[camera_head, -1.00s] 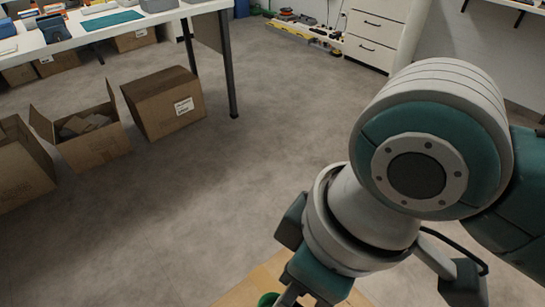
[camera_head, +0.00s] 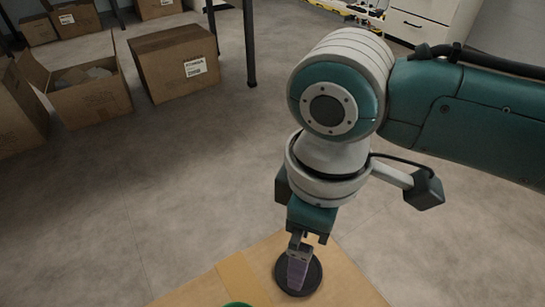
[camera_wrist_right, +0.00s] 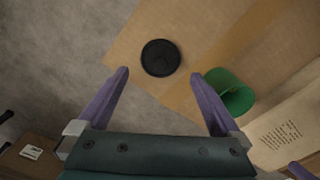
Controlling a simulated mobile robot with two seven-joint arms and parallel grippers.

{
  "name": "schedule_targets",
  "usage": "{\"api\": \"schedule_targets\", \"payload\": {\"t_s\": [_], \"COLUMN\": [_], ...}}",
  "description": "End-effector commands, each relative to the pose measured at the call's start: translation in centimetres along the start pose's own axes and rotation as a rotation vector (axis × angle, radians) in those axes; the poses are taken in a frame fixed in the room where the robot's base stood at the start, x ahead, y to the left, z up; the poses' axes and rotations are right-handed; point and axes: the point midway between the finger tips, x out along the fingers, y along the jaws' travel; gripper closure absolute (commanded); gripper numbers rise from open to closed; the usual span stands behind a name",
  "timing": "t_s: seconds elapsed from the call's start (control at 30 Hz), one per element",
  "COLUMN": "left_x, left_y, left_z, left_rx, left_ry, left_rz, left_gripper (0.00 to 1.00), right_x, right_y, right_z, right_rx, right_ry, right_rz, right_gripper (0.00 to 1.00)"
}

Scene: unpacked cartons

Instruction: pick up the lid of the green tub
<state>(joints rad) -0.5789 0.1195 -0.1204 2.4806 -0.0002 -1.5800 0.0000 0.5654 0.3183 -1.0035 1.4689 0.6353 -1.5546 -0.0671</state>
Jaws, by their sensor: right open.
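A round black lid (camera_head: 316,279) lies flat on a cardboard carton in the head view, partly hidden behind my right gripper (camera_head: 296,274). The lid also shows in the right wrist view (camera_wrist_right: 160,58), just beyond and centred between the fingertips of my right gripper (camera_wrist_right: 160,75). The purple fingers are spread wide with nothing between them. The height of the fingertips over the lid is hard to tell. The green tub (camera_wrist_right: 231,92) is beside the right finger in the wrist view. Only its rim (camera_head: 238,304) shows at the bottom edge of the head view.
The carton top (camera_head: 345,285) under the lid has a tape strip along it. Several cartons stand on the floor at the left, including an open one (camera_head: 95,102) and a closed one (camera_head: 174,66). A white drawer cabinet (camera_head: 422,22) is at the back. The floor between is clear.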

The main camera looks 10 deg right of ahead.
Motion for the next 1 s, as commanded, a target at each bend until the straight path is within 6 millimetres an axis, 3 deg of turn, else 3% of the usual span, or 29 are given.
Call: {"api": "schedule_targets", "payload": {"t_s": [0.03,0.27,0.5,0.77,1.0], "left_x": [1.1,2.5,5.4,5.4,5.4], "left_y": [0.0,0.1,0.2,0.2,0.2], "left_z": [0.4,0.8,1.8,1.8,1.8], "left_rx": [0.000,0.000,0.000,0.000,0.000], "left_ry": [0.000,-0.001,-0.001,-0.002,-0.002], "left_rz": [0.000,0.000,0.000,0.000,0.000], "left_gripper": [0.00,0.00,0.00,0.00,0.00], "right_x": [1.4,3.4,7.1,7.2,7.2], "right_y": [0.0,-0.1,-0.2,-0.2,-0.2], "right_z": [0.0,0.0,-0.1,-0.1,-0.1], "right_rx": [0.000,-0.001,0.000,-0.001,0.000], "right_ry": [-0.002,0.000,0.000,0.001,0.001], "right_rz": [-0.001,0.000,0.000,0.000,0.000], "right_gripper": [0.00,0.00,0.00,0.00,0.25]}}
